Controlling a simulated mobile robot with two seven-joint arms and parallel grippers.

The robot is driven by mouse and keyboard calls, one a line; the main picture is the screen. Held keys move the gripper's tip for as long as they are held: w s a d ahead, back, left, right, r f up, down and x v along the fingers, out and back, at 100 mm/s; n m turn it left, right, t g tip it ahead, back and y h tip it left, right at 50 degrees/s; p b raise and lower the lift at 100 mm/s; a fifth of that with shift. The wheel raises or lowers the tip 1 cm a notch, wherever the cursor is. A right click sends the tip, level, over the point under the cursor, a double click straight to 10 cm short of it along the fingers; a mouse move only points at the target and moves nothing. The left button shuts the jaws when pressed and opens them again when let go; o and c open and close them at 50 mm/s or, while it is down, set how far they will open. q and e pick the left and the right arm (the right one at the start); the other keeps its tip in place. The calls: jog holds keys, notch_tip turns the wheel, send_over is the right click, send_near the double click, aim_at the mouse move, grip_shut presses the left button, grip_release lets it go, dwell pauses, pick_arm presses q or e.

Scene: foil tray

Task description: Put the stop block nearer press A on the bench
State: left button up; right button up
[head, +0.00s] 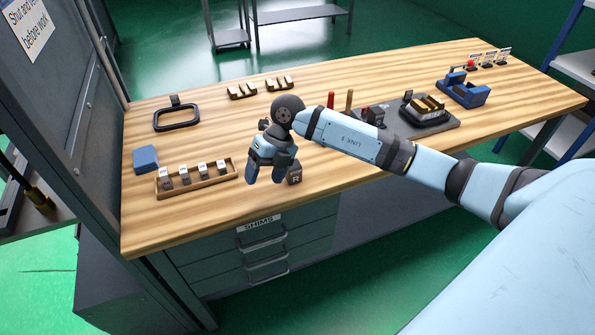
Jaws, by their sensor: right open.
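A small dark block marked R (295,174) sits on the wooden bench (220,215) near its front edge. It may be a stop block. My right gripper (265,178) is open and empty, pointing down just left of the block, apart from it as far as I can tell. Another dark block (375,116) stands on a grey plate (445,124), partly hidden by my right arm. A dark fixture holding brass pieces (427,106) is on the same plate. No label reading press A is legible. My left gripper is not in view.
A wooden rack (196,190) of labelled pieces and a blue block (145,159) stand at left. A blue cradle (463,93) stands at right. The bench's left-middle is clear.

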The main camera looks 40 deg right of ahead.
jog(key=s+a+r+m+t+y, duration=0.1)
jog(key=s+a+m+t+y, duration=0.3)
jog(key=a+y, duration=0.3)
jog(key=s+a+m+t+y, duration=0.35)
jog(key=a+y, duration=0.25)
jog(key=a, duration=0.2)
jog(key=s+d+f+m+t+h, duration=0.2)
jog(key=s+d+f+m+h, duration=0.2)
jog(key=s+f+m+h, duration=0.3)
jog(key=s+d+f+m+t+h, duration=0.1)
jog(key=s+d+f+m+h, duration=0.3)
jog(key=s+f+m+h, duration=0.4)
notch_tip(320, 180, down, 4)
jog(key=m, duration=0.9)
jog(key=shift+s+f+t, duration=0.15)
jog(key=shift+s+t, duration=0.2)
jog(key=shift+m, duration=0.25)
